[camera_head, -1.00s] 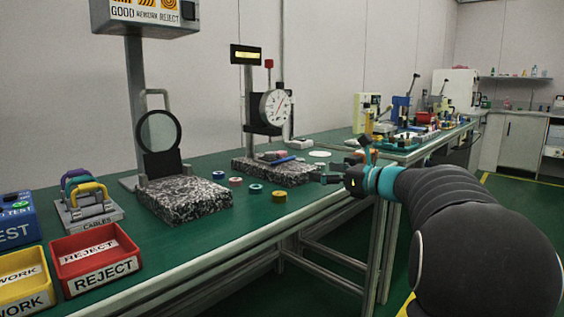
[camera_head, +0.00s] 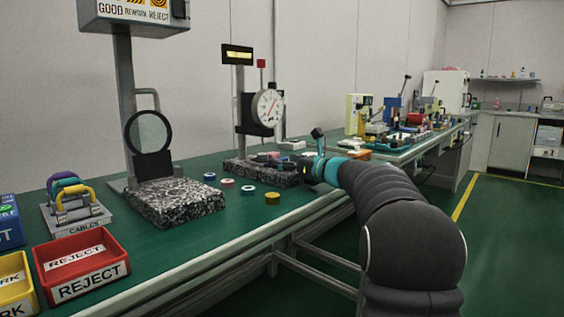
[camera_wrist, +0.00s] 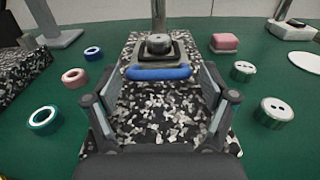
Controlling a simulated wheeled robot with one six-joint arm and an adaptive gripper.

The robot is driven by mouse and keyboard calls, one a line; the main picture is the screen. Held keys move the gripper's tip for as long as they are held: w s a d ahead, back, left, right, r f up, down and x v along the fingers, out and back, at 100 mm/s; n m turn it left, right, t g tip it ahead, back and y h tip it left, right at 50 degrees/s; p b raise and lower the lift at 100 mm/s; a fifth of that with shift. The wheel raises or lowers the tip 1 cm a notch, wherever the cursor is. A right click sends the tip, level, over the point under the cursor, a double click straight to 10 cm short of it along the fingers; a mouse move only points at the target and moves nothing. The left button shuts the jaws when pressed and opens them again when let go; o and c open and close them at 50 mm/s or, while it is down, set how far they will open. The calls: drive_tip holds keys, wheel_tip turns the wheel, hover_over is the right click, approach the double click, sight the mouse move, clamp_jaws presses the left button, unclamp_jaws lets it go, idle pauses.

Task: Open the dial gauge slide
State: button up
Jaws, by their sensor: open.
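The dial gauge (camera_head: 267,108), with a white round face and black bracket, stands on a post over a speckled granite base (camera_head: 232,166). In the wrist view the same base (camera_wrist: 150,112) fills the middle. My gripper (camera_head: 296,168) is at the right side of the base in the head view. In the wrist view my gripper (camera_wrist: 160,88) is open, its fingers spread wide either side of the handle, which stands just ahead, untouched.
On the green table, a teal ring (camera_wrist: 44,120), a pink ring (camera_wrist: 75,77) and a blue ring (camera_wrist: 93,53) lie left of the base. Silver pieces (camera_wrist: 243,71) and a pink block (camera_wrist: 224,42) lie right. A red reject bin (camera_head: 82,262) stands front left.

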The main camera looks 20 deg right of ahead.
drive_tip(key=shift+w+a, duration=0.3)
drive_tip(key=shift+w, duration=0.15)
drive_tip(key=c, duration=1.4)
drive_tip(key=v, duration=1)
drive_tip(key=shift+s+d, duration=0.25)
drive_tip(key=shift+d, duration=0.05)
drive_tip(key=shift+s+d, duration=0.15)
drive_tip(key=shift+s, duration=0.1)
